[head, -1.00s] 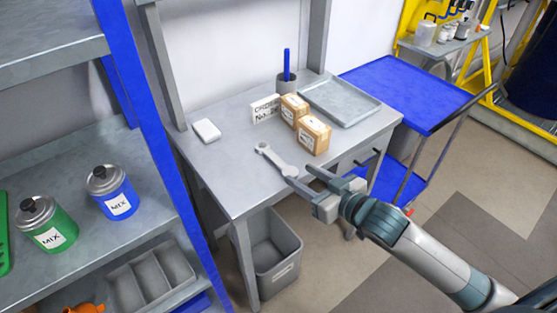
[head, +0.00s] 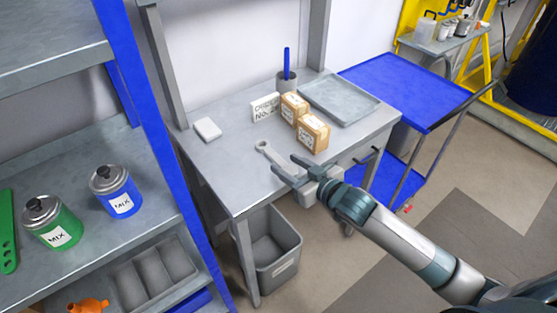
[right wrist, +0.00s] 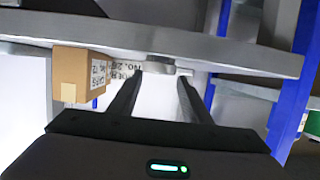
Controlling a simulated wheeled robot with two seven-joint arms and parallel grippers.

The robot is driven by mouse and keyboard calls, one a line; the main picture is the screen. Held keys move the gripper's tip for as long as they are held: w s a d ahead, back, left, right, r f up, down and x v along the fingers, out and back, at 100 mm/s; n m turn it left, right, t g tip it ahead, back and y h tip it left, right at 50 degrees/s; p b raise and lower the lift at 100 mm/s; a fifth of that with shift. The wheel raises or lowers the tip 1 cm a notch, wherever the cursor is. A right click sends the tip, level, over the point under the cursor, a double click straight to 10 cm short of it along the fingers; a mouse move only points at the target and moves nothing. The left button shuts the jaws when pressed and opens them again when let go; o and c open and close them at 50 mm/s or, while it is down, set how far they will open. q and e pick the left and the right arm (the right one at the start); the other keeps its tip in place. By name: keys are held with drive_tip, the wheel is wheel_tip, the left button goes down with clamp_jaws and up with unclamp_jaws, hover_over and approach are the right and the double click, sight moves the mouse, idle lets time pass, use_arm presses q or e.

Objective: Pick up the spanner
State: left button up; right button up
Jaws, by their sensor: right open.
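The grey spanner (head: 272,154) lies on the grey table (head: 215,165) near its front edge in the head view. Its ring end points to the back left, and its near end is partly hidden by my right gripper. My right gripper (head: 283,168) is open at the table's front edge, with its fingers pointing toward the spanner. I cannot tell if they touch it. In the right wrist view, a grey end of the spanner (right wrist: 160,66) shows beyond and between the two open fingers (right wrist: 158,82). My left gripper is not in view.
Two cardboard boxes (head: 312,133), a white sign (head: 264,107), a grey tray (head: 340,100) and a pen cup (head: 287,80) stand behind. A white block (head: 207,129) lies left. A blue cart (head: 405,90) is at right, a shelf with cans (head: 115,190) at left, a bin (head: 270,255) below.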

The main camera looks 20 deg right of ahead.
sight(279, 160)
drive_tip(key=x, duration=0.2)
drive_tip(key=p+x, duration=0.1)
drive_tip(key=shift+d, duration=0.3)
drive_tip(key=shift+x, duration=0.8)
drive_tip(key=shift+f, duration=0.15)
drive_tip(key=shift+s, duration=0.1)
clamp_jaws()
